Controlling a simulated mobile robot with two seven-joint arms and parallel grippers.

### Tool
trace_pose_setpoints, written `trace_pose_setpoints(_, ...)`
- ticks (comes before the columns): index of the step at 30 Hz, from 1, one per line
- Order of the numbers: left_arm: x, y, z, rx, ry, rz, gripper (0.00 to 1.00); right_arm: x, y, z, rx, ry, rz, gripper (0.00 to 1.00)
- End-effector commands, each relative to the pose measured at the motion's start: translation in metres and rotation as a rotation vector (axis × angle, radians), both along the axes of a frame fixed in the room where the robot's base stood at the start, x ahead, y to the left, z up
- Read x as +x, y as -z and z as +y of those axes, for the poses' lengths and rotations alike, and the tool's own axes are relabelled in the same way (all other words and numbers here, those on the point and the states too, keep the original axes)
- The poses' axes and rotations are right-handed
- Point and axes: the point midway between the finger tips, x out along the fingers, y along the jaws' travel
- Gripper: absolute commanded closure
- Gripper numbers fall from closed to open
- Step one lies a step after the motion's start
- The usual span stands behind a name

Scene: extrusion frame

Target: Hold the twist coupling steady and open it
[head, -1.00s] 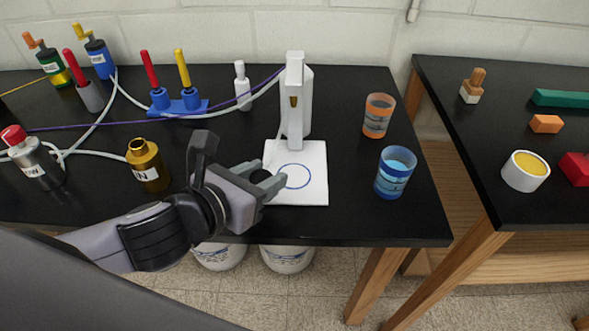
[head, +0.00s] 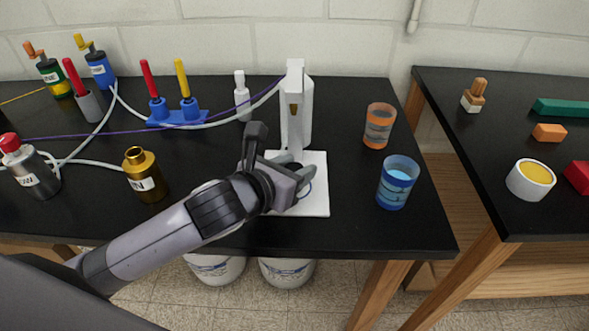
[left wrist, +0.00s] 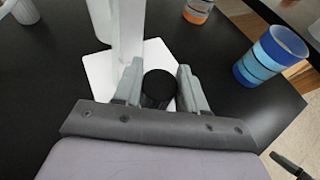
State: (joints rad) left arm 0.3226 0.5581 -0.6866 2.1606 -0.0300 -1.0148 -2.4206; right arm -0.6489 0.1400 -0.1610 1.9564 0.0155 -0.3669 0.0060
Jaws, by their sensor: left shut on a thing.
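My left gripper (head: 297,178) is over the white base plate (head: 318,196) of the upright white stand (head: 297,110), at the front of the black table. In the left wrist view, its two fingers are shut on a black cylinder (left wrist: 158,88), one finger on each side. The cylinder's round top faces the camera; its lower part is hidden. I cannot tell for sure whether this cylinder is part of the twist coupling. The stand has a small gold-brown piece (head: 294,109) on its front.
A blue cup (head: 396,183) and an orange cup (head: 378,126) stand right of the plate. A gold bottle (head: 145,176) stands to the left. White cables and a blue holder (head: 177,117) with red and yellow handles lie behind. A gap separates the second table (head: 500,130).

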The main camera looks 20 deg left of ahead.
Motion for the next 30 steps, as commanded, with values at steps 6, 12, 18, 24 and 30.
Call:
trace_pose_setpoints(6,0.000,-0.001,0.000,0.000,0.000,-0.002,0.92,0.002,-0.004,0.001,0.003,-0.002,-0.007,0.05)
trace_pose_setpoints(12,0.000,0.003,0.000,0.000,-0.001,-0.001,0.43,0.002,-0.006,0.001,0.004,-0.002,-0.009,0.05)
trace_pose_setpoints(18,0.000,0.003,0.000,0.000,-0.001,-0.001,0.33,0.002,-0.005,0.001,0.003,-0.003,-0.009,0.05)
trace_pose_setpoints(24,0.000,-0.001,0.000,-0.002,0.000,-0.003,0.33,0.001,-0.003,0.001,0.002,-0.003,-0.005,0.05)
trace_pose_setpoints(30,-0.019,-0.009,0.006,0.003,0.001,-0.001,0.33,0.000,-0.004,0.001,0.000,-0.004,-0.001,0.05)
